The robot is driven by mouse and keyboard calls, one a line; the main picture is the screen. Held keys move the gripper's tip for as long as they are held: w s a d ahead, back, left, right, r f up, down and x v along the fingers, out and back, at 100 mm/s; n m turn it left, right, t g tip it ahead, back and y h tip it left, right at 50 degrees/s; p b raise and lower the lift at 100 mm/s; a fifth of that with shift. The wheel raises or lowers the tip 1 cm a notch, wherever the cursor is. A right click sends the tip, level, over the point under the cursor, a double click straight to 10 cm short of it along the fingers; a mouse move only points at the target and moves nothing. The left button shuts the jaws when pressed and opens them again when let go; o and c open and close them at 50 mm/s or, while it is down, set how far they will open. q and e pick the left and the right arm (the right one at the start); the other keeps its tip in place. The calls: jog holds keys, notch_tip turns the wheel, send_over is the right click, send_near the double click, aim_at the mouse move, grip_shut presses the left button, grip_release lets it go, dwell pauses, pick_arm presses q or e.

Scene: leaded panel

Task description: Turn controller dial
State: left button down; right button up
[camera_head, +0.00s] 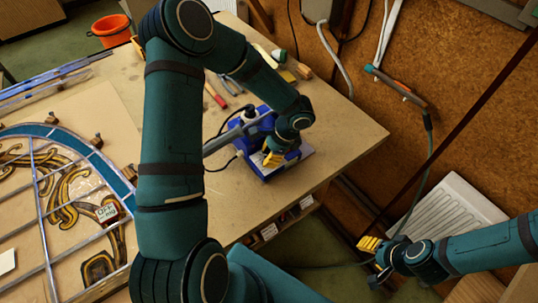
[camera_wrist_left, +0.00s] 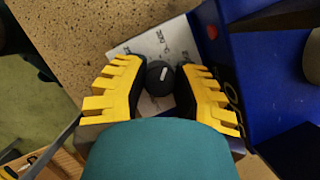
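The controller is a blue unit (camera_head: 262,172) with a pale printed plate, near the right edge of the workbench in the head view. Its blue housing (camera_wrist_left: 265,75) fills the right of the left wrist view. The dial (camera_wrist_left: 160,77) is a round black knob with a white mark, on the pale plate. My left gripper (camera_head: 272,158) is over the controller. In the left wrist view its yellow fingers (camera_wrist_left: 160,85) are apart, one on each side of the dial, with small gaps showing. The dial is hidden in the head view. My right gripper (camera_head: 372,260) is off the bench, apparently open and empty.
A leaded panel (camera_head: 50,190) lies on the left of the workbench (camera_head: 345,130). Hand tools, including red-handled pliers (camera_head: 216,96), lie behind the controller. A soldering-iron-like tool (camera_head: 395,88) hangs on the right wall. A white ribbed panel (camera_head: 450,210) stands below it.

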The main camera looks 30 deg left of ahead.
pick_arm(q)
jog(key=shift+f+m+b, duration=0.15)
jog(key=shift+m+b, duration=0.35)
jog(key=shift+m, duration=0.1)
jog(key=shift+s+m+t+y+b, duration=0.1)
jog(key=shift+m+t+y+b, duration=0.35)
jog(key=shift+m, duration=0.45)
jog(key=c, duration=1)
grip_release()
jog(key=shift+o, duration=0.2)
jog(key=v, duration=1.2)
jog(key=shift+a, duration=0.2)
